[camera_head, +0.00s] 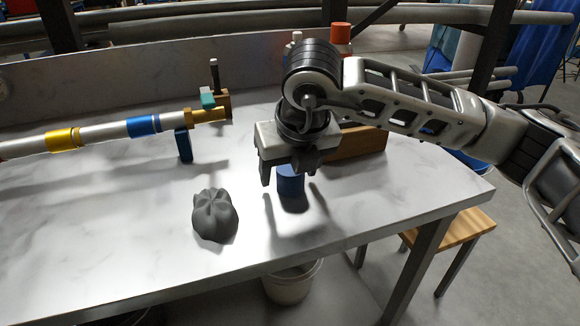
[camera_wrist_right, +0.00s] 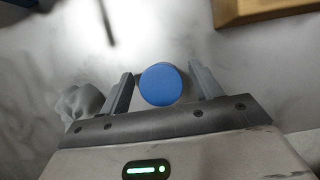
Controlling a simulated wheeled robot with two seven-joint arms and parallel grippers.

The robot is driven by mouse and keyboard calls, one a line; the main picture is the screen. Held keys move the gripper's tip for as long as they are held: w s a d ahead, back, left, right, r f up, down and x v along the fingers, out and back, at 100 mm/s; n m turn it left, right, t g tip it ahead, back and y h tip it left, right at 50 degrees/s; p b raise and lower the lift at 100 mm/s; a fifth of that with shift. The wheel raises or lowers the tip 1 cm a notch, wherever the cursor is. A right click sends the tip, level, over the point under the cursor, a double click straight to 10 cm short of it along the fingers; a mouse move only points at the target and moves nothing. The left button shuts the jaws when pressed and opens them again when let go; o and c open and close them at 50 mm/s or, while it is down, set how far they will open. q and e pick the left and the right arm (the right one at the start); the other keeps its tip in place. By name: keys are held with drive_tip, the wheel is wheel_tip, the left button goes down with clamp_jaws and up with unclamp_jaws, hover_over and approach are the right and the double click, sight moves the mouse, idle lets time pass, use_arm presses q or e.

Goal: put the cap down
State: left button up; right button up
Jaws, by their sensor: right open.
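The blue cap (camera_head: 290,182) is a short round piece on the white marble-look table, under my right gripper. In the right wrist view the cap (camera_wrist_right: 161,84) is a blue disc between the two fingers, with a gap on each side. My right gripper (camera_head: 292,172) is open around or just above the cap; it also shows in the right wrist view (camera_wrist_right: 160,85). I cannot tell how far the fingertips are from the table. The gripper partly hides the cap in the head view. My left gripper is not in view.
A grey crumpled lump (camera_head: 214,214) lies left of the cap. A pipe with yellow and blue bands (camera_head: 100,133) runs in from the left to a wooden holder (camera_head: 215,108). A wooden box (camera_head: 357,142) stands behind the gripper. The table's front edge is nearby; a bucket (camera_head: 292,284) stands below.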

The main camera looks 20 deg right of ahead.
drive_tip(key=v, duration=1.2)
drive_tip(key=shift+s, duration=0.1)
